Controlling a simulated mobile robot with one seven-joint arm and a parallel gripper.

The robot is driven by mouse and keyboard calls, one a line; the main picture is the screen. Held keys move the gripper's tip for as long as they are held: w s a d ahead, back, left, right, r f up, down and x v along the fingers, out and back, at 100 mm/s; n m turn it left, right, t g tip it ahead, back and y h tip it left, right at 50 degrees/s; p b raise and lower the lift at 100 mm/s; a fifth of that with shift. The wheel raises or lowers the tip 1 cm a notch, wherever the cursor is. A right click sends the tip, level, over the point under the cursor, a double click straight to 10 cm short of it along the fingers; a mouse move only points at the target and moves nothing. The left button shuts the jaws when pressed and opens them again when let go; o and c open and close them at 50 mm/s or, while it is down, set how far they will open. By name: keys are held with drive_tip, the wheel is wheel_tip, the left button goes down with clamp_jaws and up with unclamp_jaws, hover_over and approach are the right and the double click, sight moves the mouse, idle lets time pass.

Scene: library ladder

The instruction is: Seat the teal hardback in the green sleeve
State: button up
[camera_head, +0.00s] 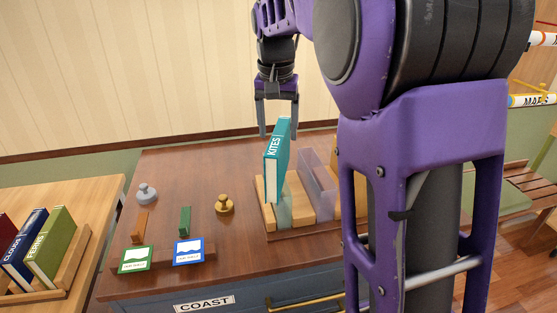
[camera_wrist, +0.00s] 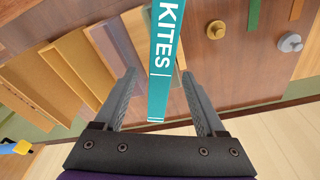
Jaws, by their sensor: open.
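The teal hardback (camera_head: 279,152), lettered KITES, stands nearly upright at the wooden rack on the cabinet top. Its lower end is at a translucent green sleeve (camera_head: 285,215), and most of the book shows above it. I cannot tell how deep it sits. My gripper (camera_head: 279,122) is open at the book's top, pointing down, with a finger on each side. In the wrist view the teal spine (camera_wrist: 161,70) lies between the spread fingers of my gripper (camera_wrist: 158,85), with gaps showing near the fingertips.
A translucent purple sleeve (camera_head: 318,172) stands right of the book among wooden blocks. A brass knob (camera_head: 224,204), a grey knob (camera_head: 147,193), and green-framed (camera_head: 136,259) and blue-framed (camera_head: 188,251) cards are to the left. More books (camera_head: 50,245) stand at far left. My arm hides the right side.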

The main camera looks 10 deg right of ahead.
drive_tip(key=f, duration=0.2)
drive_tip(key=w+f, duration=0.1)
drive_tip(key=f, duration=0.2)
drive_tip(key=shift+d+f+b, duration=0.2)
drive_tip(key=shift+f+b, duration=0.05)
drive_tip(key=shift+b, duration=0.1)
clamp_jaws()
drive_tip(key=shift+r, duration=0.1)
idle(1.1)
